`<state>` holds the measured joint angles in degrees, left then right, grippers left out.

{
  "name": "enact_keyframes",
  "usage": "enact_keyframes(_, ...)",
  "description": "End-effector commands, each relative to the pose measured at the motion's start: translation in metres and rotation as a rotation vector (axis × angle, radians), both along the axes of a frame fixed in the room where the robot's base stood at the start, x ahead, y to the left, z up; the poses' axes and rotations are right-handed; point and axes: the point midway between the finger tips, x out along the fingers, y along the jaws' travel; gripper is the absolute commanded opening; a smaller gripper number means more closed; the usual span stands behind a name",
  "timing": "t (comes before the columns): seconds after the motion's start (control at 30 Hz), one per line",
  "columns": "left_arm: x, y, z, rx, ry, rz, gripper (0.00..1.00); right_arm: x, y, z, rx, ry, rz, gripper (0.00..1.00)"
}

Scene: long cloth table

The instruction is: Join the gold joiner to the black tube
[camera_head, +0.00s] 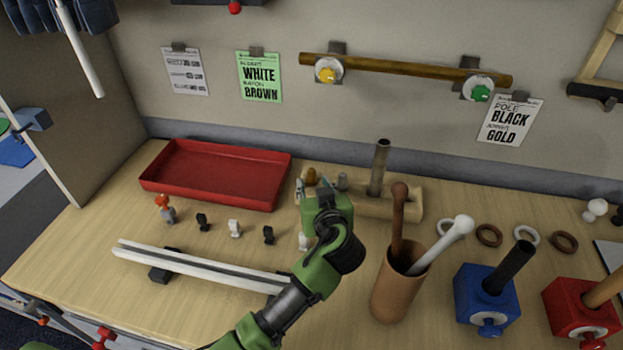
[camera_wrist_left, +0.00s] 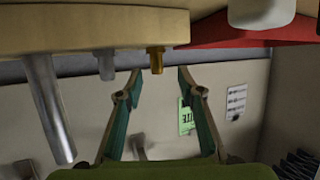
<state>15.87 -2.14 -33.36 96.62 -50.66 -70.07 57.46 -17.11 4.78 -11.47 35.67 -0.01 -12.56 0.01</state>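The gold joiner (camera_head: 311,176) stands in the wooden rack (camera_head: 400,206) in front of the wall. In the left wrist view, which is upside down, the gold joiner (camera_wrist_left: 156,60) shows between the fingertips of my left gripper (camera_wrist_left: 159,72). The fingers are apart, with a gap on both sides of it. In the head view my left gripper (camera_head: 322,190) is at the rack's left end and partly hides it. The black tube (camera_head: 512,264) leans up out of the blue block (camera_head: 488,300) at the right. My right gripper is not in view.
A grey joiner (camera_head: 342,181) and a thick tube (camera_head: 379,166) stand in the rack beside the gold joiner. A brown cup (camera_head: 392,298) with two sticks stands between my left arm and the blue block. A red tray (camera_head: 215,172) is at the left.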

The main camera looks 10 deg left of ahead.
Motion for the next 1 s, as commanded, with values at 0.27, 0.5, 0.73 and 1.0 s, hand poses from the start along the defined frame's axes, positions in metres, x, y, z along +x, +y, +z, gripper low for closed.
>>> enact_keyframes(0.27,0.018,0.007,-0.004,-0.001,0.0,0.001,0.35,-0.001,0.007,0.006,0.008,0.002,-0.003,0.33)
enact_keyframes(0.5,0.047,0.014,-0.005,0.002,0.0,0.002,0.35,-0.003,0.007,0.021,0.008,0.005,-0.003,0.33)
enact_keyframes(0.73,0.062,0.02,-0.015,-0.001,0.0,0.001,0.35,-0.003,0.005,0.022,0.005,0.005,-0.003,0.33)
enact_keyframes(1.0,0.063,0.021,-0.017,-0.001,0.001,0.001,0.3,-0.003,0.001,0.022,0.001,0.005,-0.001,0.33)
